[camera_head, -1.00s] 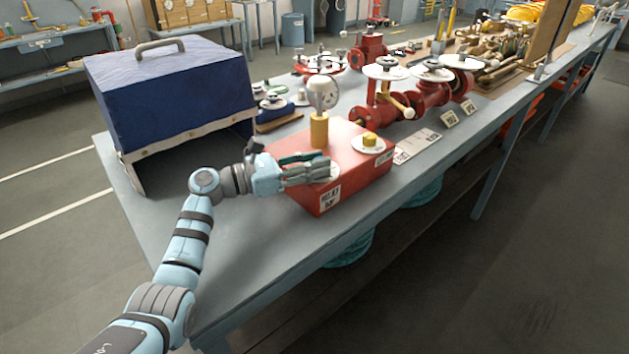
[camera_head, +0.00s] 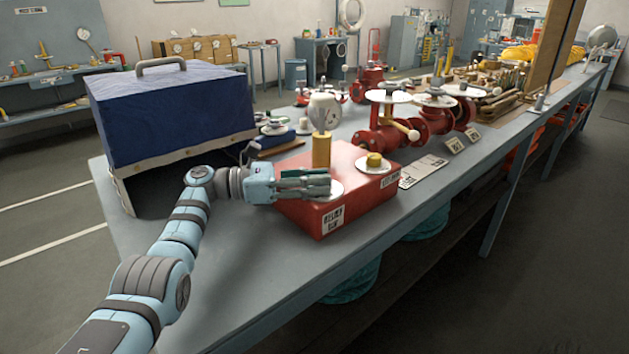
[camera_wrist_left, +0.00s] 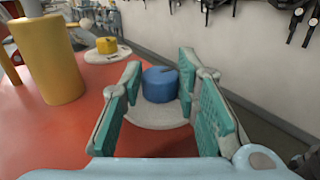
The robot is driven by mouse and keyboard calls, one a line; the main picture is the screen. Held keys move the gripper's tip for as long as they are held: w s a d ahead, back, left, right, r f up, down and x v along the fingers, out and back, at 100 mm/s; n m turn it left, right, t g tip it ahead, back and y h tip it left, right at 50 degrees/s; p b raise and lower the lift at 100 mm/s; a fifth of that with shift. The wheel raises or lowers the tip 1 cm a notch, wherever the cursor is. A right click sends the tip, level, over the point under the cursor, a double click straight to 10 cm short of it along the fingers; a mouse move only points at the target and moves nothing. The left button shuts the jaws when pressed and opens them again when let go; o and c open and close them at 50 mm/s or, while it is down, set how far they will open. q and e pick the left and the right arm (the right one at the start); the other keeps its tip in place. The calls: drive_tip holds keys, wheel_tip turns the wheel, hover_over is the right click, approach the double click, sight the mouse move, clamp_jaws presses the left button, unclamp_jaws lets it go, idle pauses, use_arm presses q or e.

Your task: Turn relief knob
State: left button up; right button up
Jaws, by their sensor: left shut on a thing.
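A red box (camera_head: 352,208) with white labels stands on the grey bench. In the left wrist view a blue knob (camera_wrist_left: 160,84) rises from a round white plate (camera_wrist_left: 157,115) on the box. My left gripper (camera_head: 322,184) reaches in low from the left over the near left part of the box. The fingers hide this knob in the head view. A yellow knob (camera_head: 374,160) on another white plate sits at the box's right.
A yellow post (camera_head: 321,152) with a round gauge (camera_head: 323,112) rises from the box behind my gripper. A blue-covered case (camera_head: 170,115) stands at left. Red valves (camera_head: 385,135) stand behind right. The bench front is clear.

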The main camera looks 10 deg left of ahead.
use_arm(q)
drive_tip(key=o, duration=1.2)
drive_tip(key=shift+d+f, duration=0.1)
drive_tip(key=shift+c, duration=0.2)
drive_tip(key=v, duration=1.2)
